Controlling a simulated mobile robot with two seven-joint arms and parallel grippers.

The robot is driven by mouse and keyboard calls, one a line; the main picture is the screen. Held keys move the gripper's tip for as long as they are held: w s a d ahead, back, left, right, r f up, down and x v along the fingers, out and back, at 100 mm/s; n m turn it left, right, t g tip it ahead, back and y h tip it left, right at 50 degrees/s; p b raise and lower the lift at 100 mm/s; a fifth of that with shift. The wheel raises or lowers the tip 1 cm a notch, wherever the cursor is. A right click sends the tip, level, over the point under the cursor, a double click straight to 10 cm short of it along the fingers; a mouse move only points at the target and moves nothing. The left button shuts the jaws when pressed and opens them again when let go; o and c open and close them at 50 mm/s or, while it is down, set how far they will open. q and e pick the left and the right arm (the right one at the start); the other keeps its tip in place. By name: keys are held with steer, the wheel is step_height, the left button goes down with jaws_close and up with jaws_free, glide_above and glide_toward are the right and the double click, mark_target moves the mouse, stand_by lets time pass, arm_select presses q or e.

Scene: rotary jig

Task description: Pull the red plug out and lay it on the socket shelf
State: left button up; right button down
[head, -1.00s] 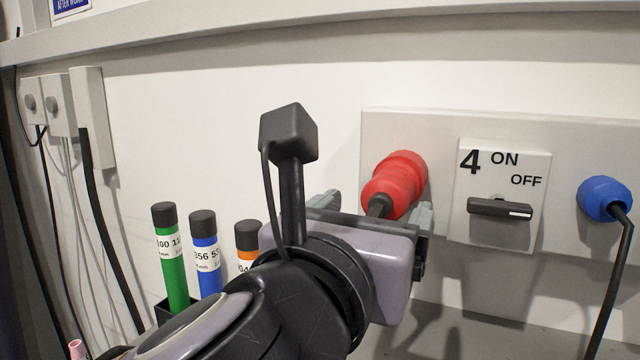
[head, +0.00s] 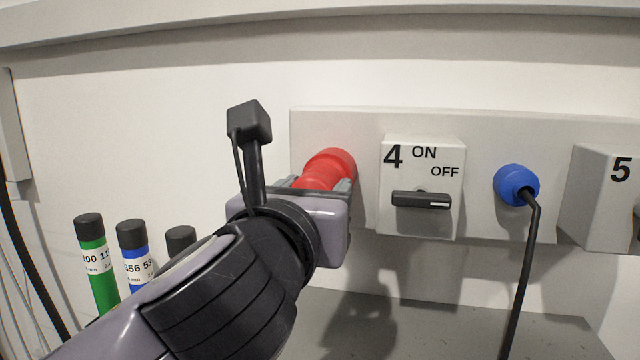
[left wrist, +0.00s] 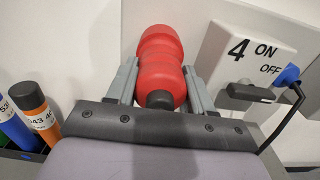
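The red plug (head: 316,177) is at the red socket on the left end of the wall panel, left of the switch marked 4. It fills the space between my left gripper's fingers in the left wrist view (left wrist: 160,82), with its black cable end toward the palm. My left gripper (head: 318,184) has a grey finger against each side of the plug and looks shut on it. Its fingers also show in the left wrist view (left wrist: 161,84). The grey shelf (head: 450,325) lies below the panel. My right gripper is not in view.
The switch box 4 (head: 422,165) with its black handle is close right of the plug. A blue plug (head: 514,185) with a hanging black cable and box 5 (head: 604,200) are farther right. Labelled tubes, green (head: 98,270) and blue (head: 134,262) among them, stand lower left.

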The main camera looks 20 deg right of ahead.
arm_select(q)
steer(key=c, duration=0.5)
steer(key=shift+s, duration=0.15)
steer(key=v, duration=0.7)
stand_by(1.1)
steer(key=shift+a+r, duration=0.1)
